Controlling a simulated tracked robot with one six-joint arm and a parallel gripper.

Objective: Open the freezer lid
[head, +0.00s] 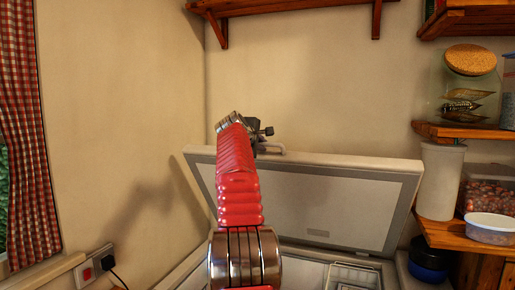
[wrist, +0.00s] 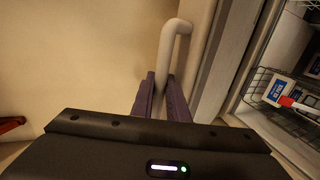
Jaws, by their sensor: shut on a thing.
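The white freezer lid (head: 330,195) stands raised and tilted in the head view, its grey-edged inner face showing above the open freezer. Its pale handle (head: 272,148) is at the lid's top edge, beside my gripper (head: 258,140). In the wrist view, my gripper (wrist: 165,97) has its two dark fingers on either side of the handle bar (wrist: 171,52), shut on it. In the head view my red arm hides part of the lid's left side. The freezer interior (head: 305,270) shows below the lid, with a wire basket (head: 352,275) in it.
Pine shelves (head: 455,131) with jars and tubs stand to the right of the lid. A bracketed shelf (head: 290,6) hangs above. A wall socket (head: 95,264) with a plug and a checked curtain (head: 25,140) are at left. The wall behind the lid is bare.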

